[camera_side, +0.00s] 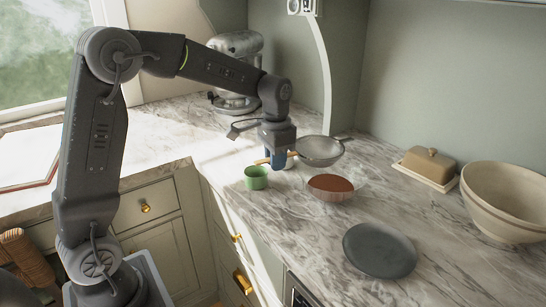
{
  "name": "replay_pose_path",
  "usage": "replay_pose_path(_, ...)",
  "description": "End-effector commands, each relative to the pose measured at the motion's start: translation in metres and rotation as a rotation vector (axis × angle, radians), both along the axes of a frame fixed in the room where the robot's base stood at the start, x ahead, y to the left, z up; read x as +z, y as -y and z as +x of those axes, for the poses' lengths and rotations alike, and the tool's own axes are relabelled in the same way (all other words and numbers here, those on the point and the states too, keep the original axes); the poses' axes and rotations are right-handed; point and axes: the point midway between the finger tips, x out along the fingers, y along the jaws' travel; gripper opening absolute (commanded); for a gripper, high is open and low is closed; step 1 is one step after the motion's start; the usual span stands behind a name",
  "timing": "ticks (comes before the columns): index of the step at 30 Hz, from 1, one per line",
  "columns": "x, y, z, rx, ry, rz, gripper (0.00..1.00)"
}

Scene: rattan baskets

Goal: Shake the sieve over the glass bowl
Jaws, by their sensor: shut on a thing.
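The sieve (320,151) is a grey mesh bowl with a wooden handle (262,161). My gripper (279,164) is shut on the handle, and the mesh extends to the right of it. The glass bowl (332,195) stands on the marble counter and holds something reddish brown. The sieve is behind and slightly left of the glass bowl in this view; whether any of it is above the bowl I cannot tell. The contents of the sieve cannot be made out.
A green cup (256,178) stands left of the glass bowl, close to my gripper. A dark plate (380,250) lies at the front right. A butter dish (428,166) and large cream bowl (505,205) stand at right. A stand mixer (236,70) is behind my arm.

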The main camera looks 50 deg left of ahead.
Motion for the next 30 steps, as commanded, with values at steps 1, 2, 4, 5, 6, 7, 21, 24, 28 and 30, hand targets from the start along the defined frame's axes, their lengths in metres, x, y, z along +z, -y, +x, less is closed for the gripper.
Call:
replay_pose_path(1,-0.001,0.001,0.001,0.0,0.001,0.0,0.0)
replay_pose_path(2,-0.001,0.002,0.001,0.0,0.001,0.0,0.0)
replay_pose_path(4,-0.002,0.003,0.002,-0.001,0.001,0.0,0.0)
replay_pose_path(5,-0.003,0.004,0.003,-0.001,0.001,0.0,0.0)
replay_pose_path(6,-0.004,0.005,0.003,-0.001,0.001,0.0,0.0)
replay_pose_path(7,-0.004,0.005,0.004,-0.001,0.001,0.0,0.0)
replay_pose_path(21,-0.011,0.015,0.009,0.0,0.002,0.0,0.0)
replay_pose_path(24,-0.013,0.017,0.011,-0.001,0.002,0.0,0.0)
replay_pose_path(28,-0.015,0.02,0.012,-0.001,0.002,0.0,0.0)
replay_pose_path(30,-0.016,0.021,0.013,-0.001,0.002,0.0,0.0)
